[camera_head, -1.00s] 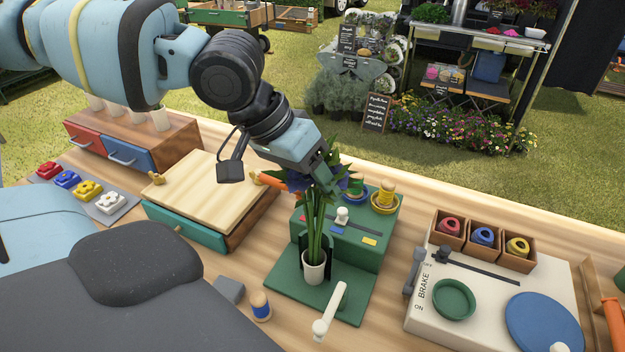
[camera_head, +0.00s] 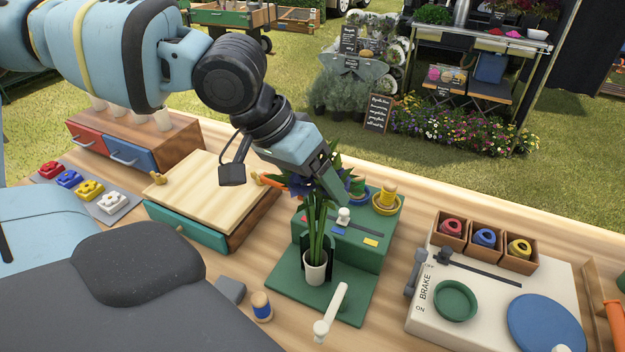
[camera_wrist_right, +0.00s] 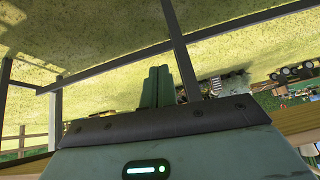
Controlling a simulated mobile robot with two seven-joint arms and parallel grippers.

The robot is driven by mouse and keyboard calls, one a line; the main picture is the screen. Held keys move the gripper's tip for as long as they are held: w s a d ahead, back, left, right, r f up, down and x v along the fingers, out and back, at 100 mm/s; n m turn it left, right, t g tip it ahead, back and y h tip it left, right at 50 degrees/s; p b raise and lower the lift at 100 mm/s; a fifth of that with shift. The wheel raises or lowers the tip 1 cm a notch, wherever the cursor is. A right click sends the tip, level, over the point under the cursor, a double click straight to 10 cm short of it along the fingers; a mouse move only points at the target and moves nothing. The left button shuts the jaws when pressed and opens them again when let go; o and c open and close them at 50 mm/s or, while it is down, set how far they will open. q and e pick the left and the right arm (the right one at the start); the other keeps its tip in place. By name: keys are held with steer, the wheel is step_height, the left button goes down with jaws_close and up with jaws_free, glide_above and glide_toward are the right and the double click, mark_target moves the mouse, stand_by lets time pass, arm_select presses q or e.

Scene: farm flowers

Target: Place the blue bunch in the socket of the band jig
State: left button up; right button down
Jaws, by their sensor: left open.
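The blue bunch (camera_head: 317,225), green stems with dark blue flowers and leaves on top, stands nearly upright in the head view. Its stem ends are in the small white cup (camera_head: 315,272) on the green band jig (camera_head: 345,305), between dark upright pieces. My left gripper (camera_head: 336,188) is open beside the flower heads, on their right, and partly hides them. I see no grip on the stems. My right gripper (camera_wrist_right: 157,88) shows only in the right wrist view, its fingers together with nothing between them, pointing out over grass.
A white lever (camera_head: 331,312) rises at the jig's front. Colored spools (camera_head: 384,196) stand at its back right. A wooden-topped box (camera_head: 215,190) is to the left. The brake board (camera_head: 478,310) and ribbon boxes (camera_head: 486,240) are right. A blue spool (camera_head: 261,305) stands in front.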

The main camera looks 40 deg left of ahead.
arm_select(q)
steer(key=p+v, duration=0.3)
steer(key=v, duration=0.9)
arm_select(e)
steer(key=shift+t, duration=0.3)
steer(key=r, duration=0.1)
steer(key=w+r, duration=0.2)
steer(key=shift+d+r, duration=0.2)
steer(key=shift+r, duration=0.1)
steer(key=shift+w, duration=0.1)
